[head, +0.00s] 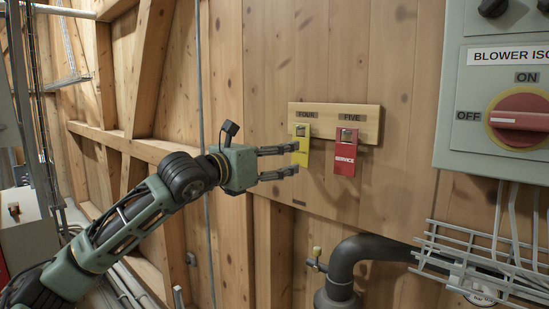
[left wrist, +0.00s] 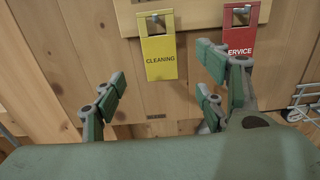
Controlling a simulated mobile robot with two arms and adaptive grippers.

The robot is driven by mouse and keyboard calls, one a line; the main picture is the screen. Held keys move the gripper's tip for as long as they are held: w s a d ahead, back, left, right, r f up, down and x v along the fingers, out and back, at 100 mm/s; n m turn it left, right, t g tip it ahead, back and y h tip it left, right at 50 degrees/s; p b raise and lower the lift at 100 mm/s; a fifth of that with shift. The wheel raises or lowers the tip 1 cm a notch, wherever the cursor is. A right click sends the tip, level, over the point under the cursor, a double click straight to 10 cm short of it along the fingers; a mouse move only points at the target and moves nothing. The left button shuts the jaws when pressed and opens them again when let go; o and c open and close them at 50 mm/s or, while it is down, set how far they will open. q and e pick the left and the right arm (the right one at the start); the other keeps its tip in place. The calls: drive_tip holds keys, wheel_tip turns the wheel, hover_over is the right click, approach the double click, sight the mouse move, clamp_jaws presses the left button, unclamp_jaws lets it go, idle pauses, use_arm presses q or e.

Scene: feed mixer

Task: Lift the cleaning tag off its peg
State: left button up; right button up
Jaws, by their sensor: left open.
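The yellow cleaning tag (head: 301,146) hangs on a peg under the label FOUR on a wooden board (head: 368,124) on the wall. It also shows in the left wrist view (left wrist: 158,57), where the word CLEANING is readable and its top slot is on the peg. My left gripper (head: 297,160) is open, close to the tag in the head view. In the left wrist view its fingers (left wrist: 162,92) are spread, below and on either side of the tag, with nothing between them. Whether they touch the tag cannot be told. My right gripper is not in view.
A red service tag (head: 345,155) hangs just right of the yellow one, under FIVE, near my right-hand finger in the wrist view. A grey switch box with a red knob (head: 522,119) is at the right. A dark pipe (head: 375,249) and wire tray (head: 470,262) are below.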

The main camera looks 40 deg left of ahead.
sight(300, 150)
use_arm(q)
drive_tip(key=shift+w+d+p, duration=0.15)
drive_tip(key=shift+w+p, duration=1.05)
drive_tip(key=shift+w, duration=0.75)
drive_tip(key=shift+w+d+p, duration=0.15)
drive_tip(key=shift+w+p, duration=1.05)
drive_tip(key=shift+w, duration=0.7)
drive_tip(key=c, duration=1.2)
drive_tip(key=shift+r, duration=0.6)
